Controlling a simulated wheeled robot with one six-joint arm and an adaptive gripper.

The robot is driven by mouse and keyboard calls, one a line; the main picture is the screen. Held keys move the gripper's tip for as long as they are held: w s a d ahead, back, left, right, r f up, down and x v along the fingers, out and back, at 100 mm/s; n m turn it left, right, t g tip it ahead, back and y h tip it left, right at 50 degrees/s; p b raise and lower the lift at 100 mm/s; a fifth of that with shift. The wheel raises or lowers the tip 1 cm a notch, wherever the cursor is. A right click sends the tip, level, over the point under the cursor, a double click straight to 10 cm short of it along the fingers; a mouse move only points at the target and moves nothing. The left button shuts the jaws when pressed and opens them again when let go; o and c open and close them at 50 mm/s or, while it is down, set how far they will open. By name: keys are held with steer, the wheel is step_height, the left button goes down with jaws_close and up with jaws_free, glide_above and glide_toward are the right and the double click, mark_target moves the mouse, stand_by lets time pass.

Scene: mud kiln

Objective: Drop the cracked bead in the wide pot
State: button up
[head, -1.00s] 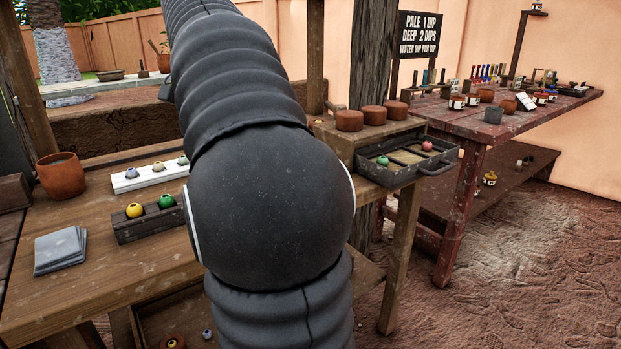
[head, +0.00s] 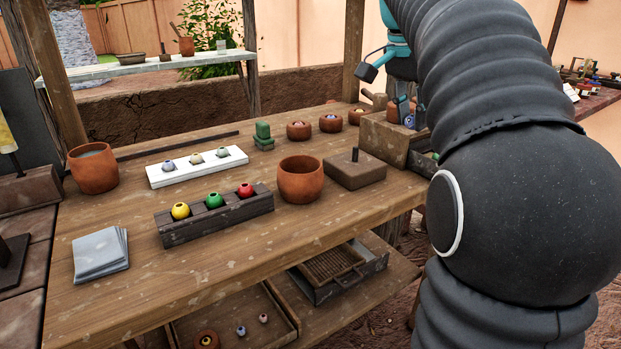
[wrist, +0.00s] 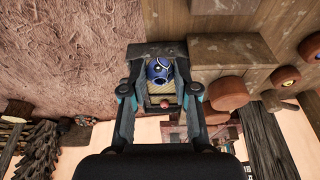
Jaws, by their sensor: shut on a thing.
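My gripper (head: 403,108) is at the right, over the end of the bench, partly hidden by my arm. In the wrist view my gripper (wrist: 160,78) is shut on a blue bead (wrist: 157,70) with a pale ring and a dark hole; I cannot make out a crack. The bead also shows small in the head view (head: 409,120). A round terracotta pot (head: 300,182) stands mid-bench, left of my gripper. A second terracotta pot (head: 94,170) with greyish contents stands at the far left. I cannot tell which is called wide.
A white bead holder (head: 170,178) and a dark holder (head: 190,228) with yellow, green and red beads lie between the pots. A brown block with a peg (head: 355,172) sits right of the middle pot. Small bead-topped terracotta pieces (head: 299,131) stand behind. Grey sheets (head: 100,255) lie front left.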

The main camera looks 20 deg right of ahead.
steer(key=w+a+n, duration=0.1)
steer(key=w+a, duration=0.1)
steer(key=a, duration=0.7)
steer(key=w+a+n, duration=0.1)
steer(key=w+a, duration=0.1)
steer(key=a, duration=0.7)
steer(key=f+b, duration=0.1)
steer(key=f, duration=0.1)
steer(key=f+b, duration=0.1)
steer(key=f, duration=0.1)
steer(key=f+b, duration=0.1)
steer(key=f, duration=0.1)
steer(key=shift+s+a+f, duration=0.1)
steer(key=shift+a+f, duration=0.15)
steer(key=shift+f, duration=0.15)
steer(key=shift+t, duration=0.3)
steer(key=shift+r, duration=0.1)
steer(key=o, duration=0.9)
steer(key=shift+o, duration=0.2)
steer(key=v, duration=0.7)
steer(key=shift+r, duration=0.25)
